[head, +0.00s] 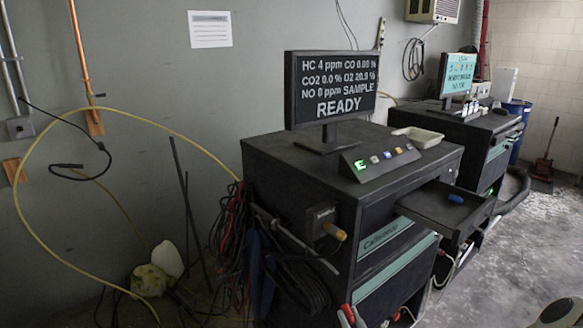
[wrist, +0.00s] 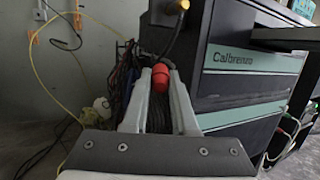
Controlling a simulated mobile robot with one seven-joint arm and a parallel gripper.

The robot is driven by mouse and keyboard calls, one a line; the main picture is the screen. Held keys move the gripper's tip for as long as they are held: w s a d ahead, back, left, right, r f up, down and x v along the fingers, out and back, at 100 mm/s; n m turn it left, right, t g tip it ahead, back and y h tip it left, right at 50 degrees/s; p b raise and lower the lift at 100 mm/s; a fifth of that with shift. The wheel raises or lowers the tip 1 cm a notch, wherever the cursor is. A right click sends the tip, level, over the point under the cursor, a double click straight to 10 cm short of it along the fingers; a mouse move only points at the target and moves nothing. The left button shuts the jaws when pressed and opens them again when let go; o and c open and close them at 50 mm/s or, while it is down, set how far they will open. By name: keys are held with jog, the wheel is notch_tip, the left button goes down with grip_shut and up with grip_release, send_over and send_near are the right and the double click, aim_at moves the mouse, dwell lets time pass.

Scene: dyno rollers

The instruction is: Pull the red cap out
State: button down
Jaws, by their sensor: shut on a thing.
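The red cap (wrist: 160,77) is a small rounded red piece between the tips of my gripper's two pale fingers in the wrist view. My gripper (wrist: 160,84) is shut on it, in front of the dark cabinet (wrist: 250,45). Dark hoses and cables hang behind and below the cap. What the cap's far end sits on or in is hidden, so I cannot tell whether it is still seated. In the head view, a bit of red (head: 347,314) shows at the bottom edge beside pale finger parts.
An open drawer (head: 430,207) with a blue piece (head: 456,199) sticks out at right. A monitor (head: 331,88) reads READY. Cables (head: 230,230) hang at left.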

jog(key=m+h, duration=0.1)
jog(key=s+h, duration=0.1)
jog(key=shift+s+f+m+t+h, duration=0.1)
jog(key=shift+f+m+t+h, duration=0.25)
jog(key=shift+m+t+h, duration=0.05)
jog(key=shift+s+d+m+h, duration=0.1)
jog(key=shift+s+m+h, duration=0.25)
jog(key=shift+h, duration=0.45)
jog(key=shift+s+d+m+h, duration=0.1)
jog(key=shift+m+h, duration=0.35)
jog(key=shift+h, duration=0.35)
jog(key=shift+d, duration=0.15)
